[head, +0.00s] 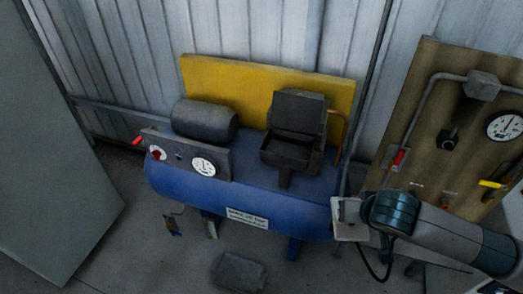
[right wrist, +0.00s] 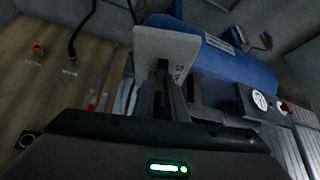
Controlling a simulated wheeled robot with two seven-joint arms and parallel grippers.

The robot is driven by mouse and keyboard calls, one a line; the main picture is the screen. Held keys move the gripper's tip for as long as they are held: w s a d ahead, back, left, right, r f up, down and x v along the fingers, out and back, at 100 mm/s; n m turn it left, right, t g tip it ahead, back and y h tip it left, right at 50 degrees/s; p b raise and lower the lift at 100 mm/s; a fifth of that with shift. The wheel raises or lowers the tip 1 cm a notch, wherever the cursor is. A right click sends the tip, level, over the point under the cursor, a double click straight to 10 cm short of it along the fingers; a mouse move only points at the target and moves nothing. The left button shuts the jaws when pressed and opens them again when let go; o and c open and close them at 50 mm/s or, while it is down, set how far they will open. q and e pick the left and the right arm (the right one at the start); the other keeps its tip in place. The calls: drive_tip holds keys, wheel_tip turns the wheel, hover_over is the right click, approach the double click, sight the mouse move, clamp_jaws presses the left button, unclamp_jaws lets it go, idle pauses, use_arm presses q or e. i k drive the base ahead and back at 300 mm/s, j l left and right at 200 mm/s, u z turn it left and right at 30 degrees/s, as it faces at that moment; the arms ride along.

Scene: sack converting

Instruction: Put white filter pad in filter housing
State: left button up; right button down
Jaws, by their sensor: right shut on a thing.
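The white filter pad (head: 345,233) is a thin pale square at the right end of the blue tank in the head view. My right gripper (head: 352,209) is shut on it. In the right wrist view the white filter pad (right wrist: 165,43) stands out beyond the fingertips of the right gripper (right wrist: 168,85). The filter housing (head: 285,152) appears to be the dark box with a raised lid (head: 298,112) on top of the tank. It lies up and to the left of the pad, apart from it. My left gripper is not in view.
The blue compressor tank (head: 250,205) carries a dark motor (head: 204,119) and a gauge panel (head: 203,167). A yellow board (head: 225,80) stands behind. A copper pipe (head: 343,130) rises right of the housing. A brown board with gauge (head: 505,125) stands right. A dark block (head: 238,271) lies on the floor.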

sight(288, 153)
drive_tip(key=i+j, duration=0.1)
drive_tip(key=j, duration=1)
drive_tip(key=i+j, duration=0.15)
drive_tip(key=j, duration=0.4)
